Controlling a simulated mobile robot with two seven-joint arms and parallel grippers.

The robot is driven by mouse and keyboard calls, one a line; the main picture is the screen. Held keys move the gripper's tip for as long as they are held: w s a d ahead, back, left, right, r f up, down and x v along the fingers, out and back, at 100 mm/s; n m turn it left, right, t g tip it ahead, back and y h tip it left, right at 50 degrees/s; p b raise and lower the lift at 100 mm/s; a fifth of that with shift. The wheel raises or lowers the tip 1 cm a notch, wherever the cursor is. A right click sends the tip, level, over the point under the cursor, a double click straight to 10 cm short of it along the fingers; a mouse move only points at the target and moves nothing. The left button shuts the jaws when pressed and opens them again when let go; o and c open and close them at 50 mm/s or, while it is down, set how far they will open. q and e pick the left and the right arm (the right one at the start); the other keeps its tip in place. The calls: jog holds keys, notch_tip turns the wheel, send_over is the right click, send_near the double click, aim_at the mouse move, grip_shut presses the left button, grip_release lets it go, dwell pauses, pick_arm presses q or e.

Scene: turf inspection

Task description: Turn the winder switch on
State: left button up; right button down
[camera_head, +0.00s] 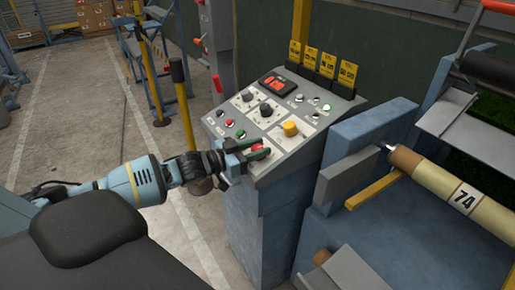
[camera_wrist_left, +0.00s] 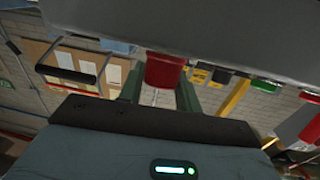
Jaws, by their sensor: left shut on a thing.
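A grey sloped control console (camera_head: 290,150) stands on a blue pedestal in the middle of the head view. My left gripper (camera_head: 256,152), with green fingers, is shut on a red knob (camera_head: 257,148) at the console's lower front edge. In the left wrist view the red knob (camera_wrist_left: 165,70) sits between the two green fingers (camera_wrist_left: 158,92). The other controls are black knobs, a yellow knob (camera_head: 290,128), and small red and green buttons. Their labels are too small to read, so which one is the winder switch cannot be told. My right gripper is out of view.
Yellow tags (camera_head: 325,65) stand along the console's back edge. Right of it is a blue machine (camera_head: 370,225) with a tan roll (camera_head: 450,183) marked 74. Yellow posts (camera_head: 180,95) stand behind my left arm. The floor at left is open.

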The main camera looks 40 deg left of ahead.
pick_arm(q)
jog(key=shift+f+m+g+h+b, duration=0.15)
jog(key=shift+m+g+h+b, duration=0.25)
jog(key=shift+m+h+b, duration=0.4)
jog(key=shift+r+m+g+h+b, duration=0.2)
jog(key=shift+m+g+h+b, duration=0.4)
jog(key=shift+m+h+b, duration=0.3)
jog(key=shift+r+m+g+h, duration=0.1)
jog(key=shift+m+g+h, duration=0.5)
jog(key=shift+m+g, duration=0.3)
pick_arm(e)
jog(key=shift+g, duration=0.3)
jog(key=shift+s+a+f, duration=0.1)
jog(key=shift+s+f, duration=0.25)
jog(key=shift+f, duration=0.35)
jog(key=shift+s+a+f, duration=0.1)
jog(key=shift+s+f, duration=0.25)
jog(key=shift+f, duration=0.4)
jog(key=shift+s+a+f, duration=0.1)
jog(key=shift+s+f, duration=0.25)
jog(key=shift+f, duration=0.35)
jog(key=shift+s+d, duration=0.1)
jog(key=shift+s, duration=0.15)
pick_arm(q)
jog(key=o, duration=1)
jog(key=shift+c, duration=0.2)
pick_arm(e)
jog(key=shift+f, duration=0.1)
